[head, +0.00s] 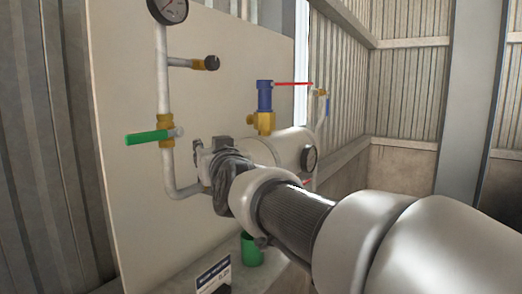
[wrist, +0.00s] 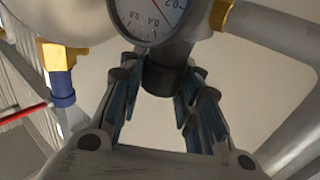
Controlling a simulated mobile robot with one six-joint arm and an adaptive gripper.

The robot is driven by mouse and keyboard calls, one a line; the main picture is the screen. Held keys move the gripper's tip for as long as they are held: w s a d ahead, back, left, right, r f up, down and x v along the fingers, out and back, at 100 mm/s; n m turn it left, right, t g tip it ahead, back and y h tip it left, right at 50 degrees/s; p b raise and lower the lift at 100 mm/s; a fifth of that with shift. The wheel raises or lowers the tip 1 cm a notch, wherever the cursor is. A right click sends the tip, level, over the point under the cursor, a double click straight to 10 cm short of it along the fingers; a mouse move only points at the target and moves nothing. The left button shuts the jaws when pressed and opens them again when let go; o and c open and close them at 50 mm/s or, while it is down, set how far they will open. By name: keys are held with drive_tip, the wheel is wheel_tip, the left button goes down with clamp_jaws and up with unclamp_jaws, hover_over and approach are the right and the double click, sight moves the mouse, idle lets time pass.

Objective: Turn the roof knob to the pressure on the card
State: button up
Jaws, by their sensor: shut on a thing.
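My gripper (wrist: 163,82) is shut on a dark round knob (wrist: 165,72), with a finger on each side of it in the wrist view. A white-faced gauge (wrist: 148,14) with a red needle sits just beyond the knob, cut off by the top edge and seen upside down. In the head view my gripper (head: 208,162) is at the pipework in front of the panel and hides the knob.
A green lever (head: 148,138) and a second gauge (head: 168,10) are on the pipe at left. A blue and brass valve (head: 265,98) stands behind my arm, near a red lever (head: 292,84). A green cup (head: 251,250) stands below my arm, beside the card.

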drive_tip(key=b, duration=0.4)
drive_tip(key=shift+w+f, duration=0.2)
drive_tip(key=shift+f, duration=0.05)
drive_tip(key=shift+r, duration=0.3)
drive_tip(key=b, duration=0.3)
drive_tip(key=shift+w+f+y, duration=0.2)
drive_tip(key=shift+f+y, duration=0.1)
drive_tip(key=shift+c, duration=0.2)
drive_tip(key=shift+b, duration=0.85)
